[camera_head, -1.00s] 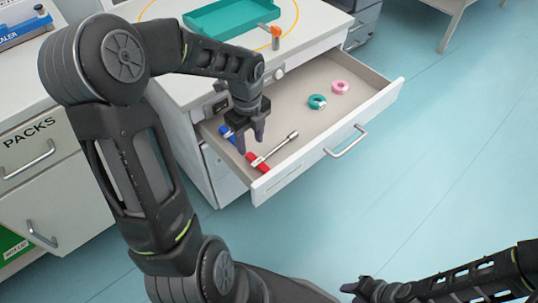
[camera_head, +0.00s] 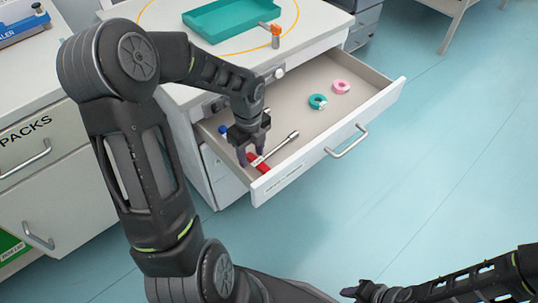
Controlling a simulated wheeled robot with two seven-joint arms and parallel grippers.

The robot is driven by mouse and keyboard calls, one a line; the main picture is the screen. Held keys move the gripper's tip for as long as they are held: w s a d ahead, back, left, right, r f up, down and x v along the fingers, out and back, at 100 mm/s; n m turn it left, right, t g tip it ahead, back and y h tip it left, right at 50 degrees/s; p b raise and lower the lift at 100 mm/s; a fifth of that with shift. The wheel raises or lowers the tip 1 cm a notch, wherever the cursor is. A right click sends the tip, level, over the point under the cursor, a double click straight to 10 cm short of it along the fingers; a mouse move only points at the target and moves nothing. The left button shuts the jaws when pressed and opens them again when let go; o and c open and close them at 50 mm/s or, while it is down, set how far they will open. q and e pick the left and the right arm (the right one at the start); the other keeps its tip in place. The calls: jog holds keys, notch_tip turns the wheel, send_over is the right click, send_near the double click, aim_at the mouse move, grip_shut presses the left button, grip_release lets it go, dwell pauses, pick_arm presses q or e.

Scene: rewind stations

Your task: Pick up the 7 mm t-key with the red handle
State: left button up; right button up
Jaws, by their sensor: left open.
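The t-key with the red handle (camera_head: 259,169) lies in the open drawer (camera_head: 318,120), near its front left corner. Its metal shaft points up and to the right, ending in a socket tip. My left gripper (camera_head: 252,158) is open, pointing down over the drawer, its fingertips at the red handle in the picture. It hides part of the handle; I cannot tell whether it touches it. A blue-handled tool (camera_head: 223,130) lies behind the gripper, mostly hidden. My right gripper (camera_head: 349,291) is at the bottom edge, small and dark; its jaws are unclear.
A teal ring (camera_head: 317,102) and a pink ring (camera_head: 341,87) lie farther back in the drawer. The drawer front with its handle (camera_head: 346,142) stands out over clear floor. A teal tray (camera_head: 225,20) and an orange-topped post (camera_head: 276,36) stand on the counter above.

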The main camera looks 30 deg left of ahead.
dwell(0.4)
pick_arm(q)
grip_shut()
dwell(0.4)
